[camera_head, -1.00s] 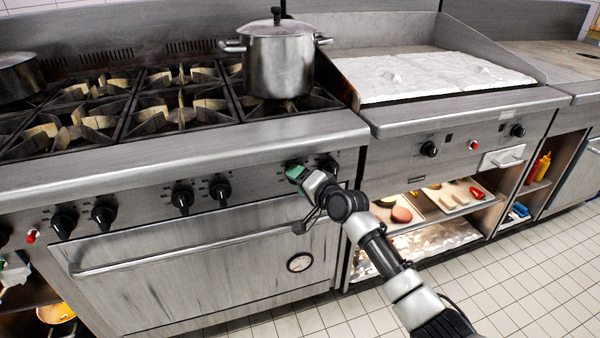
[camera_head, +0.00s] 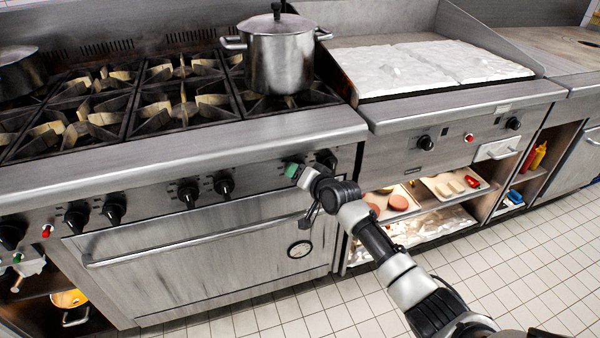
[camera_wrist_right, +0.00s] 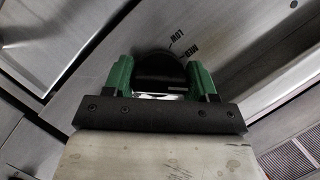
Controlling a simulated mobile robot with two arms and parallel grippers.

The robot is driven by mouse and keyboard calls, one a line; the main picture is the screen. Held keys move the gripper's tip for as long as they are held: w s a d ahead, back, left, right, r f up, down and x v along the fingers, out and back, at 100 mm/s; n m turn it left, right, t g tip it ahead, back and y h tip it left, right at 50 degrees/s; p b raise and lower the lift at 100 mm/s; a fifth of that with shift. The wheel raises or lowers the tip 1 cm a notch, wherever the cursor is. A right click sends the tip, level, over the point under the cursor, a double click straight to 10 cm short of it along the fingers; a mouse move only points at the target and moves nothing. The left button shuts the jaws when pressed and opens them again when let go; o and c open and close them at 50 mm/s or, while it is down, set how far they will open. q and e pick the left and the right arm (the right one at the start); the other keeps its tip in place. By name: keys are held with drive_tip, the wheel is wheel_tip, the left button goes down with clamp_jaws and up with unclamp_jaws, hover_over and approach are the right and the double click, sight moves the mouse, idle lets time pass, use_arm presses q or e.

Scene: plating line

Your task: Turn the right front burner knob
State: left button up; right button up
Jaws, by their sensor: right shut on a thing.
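My right gripper (camera_head: 291,171), with green fingertips, is at the stove's front panel, on the left one of the rightmost pair of knobs. In the right wrist view its green fingers (camera_wrist_right: 160,80) stand on both sides of a black round knob (camera_wrist_right: 158,66) and are shut on it. Marks reading LOW and MED show on the panel beside the knob. In the head view the gripper hides most of this knob. The other knob of the pair (camera_head: 326,159) is just right of the gripper, partly behind my wrist. My left gripper is not in view.
The oven handle (camera_head: 190,243) runs below the knobs, left of my right wrist. More black knobs (camera_head: 224,186) line the panel to the left. The griddle unit (camera_head: 440,130) stands right. Tiled floor is open in front.

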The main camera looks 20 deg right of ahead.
idle(0.3)
drive_tip(key=o, duration=0.9)
drive_tip(key=shift+s, duration=0.15)
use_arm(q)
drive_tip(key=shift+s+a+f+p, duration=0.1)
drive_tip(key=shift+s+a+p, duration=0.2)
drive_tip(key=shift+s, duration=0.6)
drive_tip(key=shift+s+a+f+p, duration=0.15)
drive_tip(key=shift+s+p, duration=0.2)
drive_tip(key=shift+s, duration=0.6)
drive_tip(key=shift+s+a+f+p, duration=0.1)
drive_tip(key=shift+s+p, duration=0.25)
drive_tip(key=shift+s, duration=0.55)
use_arm(e)
drive_tip(key=shift+v, duration=5.25)
drive_tip(key=shift+d+f, duration=0.1)
